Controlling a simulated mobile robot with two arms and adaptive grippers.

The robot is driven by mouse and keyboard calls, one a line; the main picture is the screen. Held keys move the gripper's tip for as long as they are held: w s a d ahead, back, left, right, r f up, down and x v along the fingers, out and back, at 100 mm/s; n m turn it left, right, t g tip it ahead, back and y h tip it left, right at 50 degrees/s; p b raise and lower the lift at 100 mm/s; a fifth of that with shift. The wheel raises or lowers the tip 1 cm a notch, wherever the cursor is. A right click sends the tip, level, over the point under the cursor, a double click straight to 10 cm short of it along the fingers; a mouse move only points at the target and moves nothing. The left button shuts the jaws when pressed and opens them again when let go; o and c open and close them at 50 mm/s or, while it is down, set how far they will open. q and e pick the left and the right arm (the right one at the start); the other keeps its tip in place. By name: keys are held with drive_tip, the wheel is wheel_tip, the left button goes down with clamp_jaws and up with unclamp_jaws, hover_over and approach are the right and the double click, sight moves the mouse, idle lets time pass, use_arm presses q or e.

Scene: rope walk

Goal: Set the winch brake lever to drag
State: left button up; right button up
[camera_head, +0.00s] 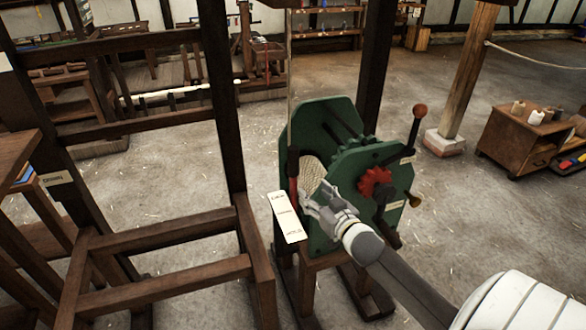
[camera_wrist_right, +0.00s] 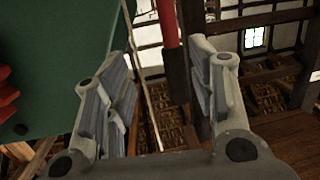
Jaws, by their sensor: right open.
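The green winch (camera_head: 317,120) stands on a dark wooden frame, with rope on its drum and a red toothed wheel (camera_head: 375,183). The brake lever, with a red grip (camera_head: 293,190), stands roughly upright at its left side. A pale label plate with three markings (camera_head: 286,217) is beside the lever; its words are too small to read surely. My right gripper (camera_head: 312,202) is open and empty, just right of the lever. In the right wrist view the red grip (camera_wrist_right: 168,22) shows beyond and between the open fingertips (camera_wrist_right: 160,75), apparently not touched. My left gripper is out of view.
Dark wooden frame rails (camera_head: 165,238) stand close on the left. A wooden post (camera_head: 465,80) and a low cabinet (camera_head: 510,140) are at the right. Floor between them is clear.

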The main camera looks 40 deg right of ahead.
drive_tip(key=t, duration=0.2)
approach(296, 160)
drive_tip(key=w, duration=0.1)
use_arm(q)
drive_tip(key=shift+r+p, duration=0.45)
drive_tip(key=shift+p, duration=0.4)
use_arm(e)
drive_tip(key=w, duration=0.3)
drive_tip(key=w+d, duration=0.1)
drive_tip(key=w, duration=0.6)
drive_tip(key=shift+w+d+r, duration=0.1)
drive_tip(key=shift+w+d, duration=0.15)
drive_tip(key=shift+w, duration=0.1)
clamp_jaws()
